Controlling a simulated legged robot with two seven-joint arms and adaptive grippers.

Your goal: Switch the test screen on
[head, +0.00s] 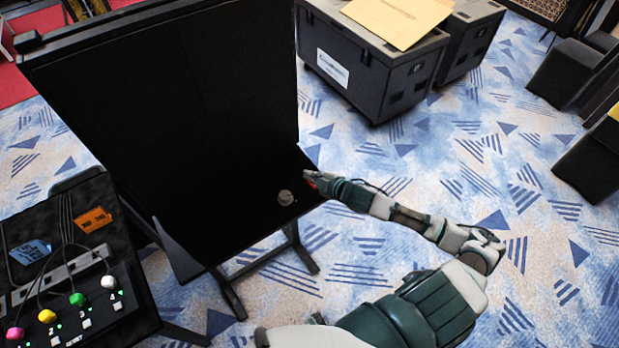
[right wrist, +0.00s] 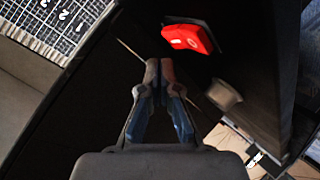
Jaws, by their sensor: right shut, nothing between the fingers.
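The screen (head: 170,105) is a large black panel on a stand in the head view, and its face is dark. On the black ledge at its foot is a grey round knob (head: 285,197); it also shows in the right wrist view (right wrist: 224,95). A red rocker switch with a pale ring mark (right wrist: 188,38) sits near the knob in the right wrist view. In the head view it is mostly hidden by my gripper. My right gripper (head: 308,175) is shut and empty, its fingertips (right wrist: 160,65) close to the red switch, apparently just short of it. My left gripper is out of view.
A black control box (head: 140,300) with several coloured knobs, cables and tags stands at the lower left. Dark cases (head: 365,75) with a folder (head: 398,18) on top stand behind. Dark chairs (head: 590,160) are at the right. The patterned carpet (head: 440,140) between is clear.

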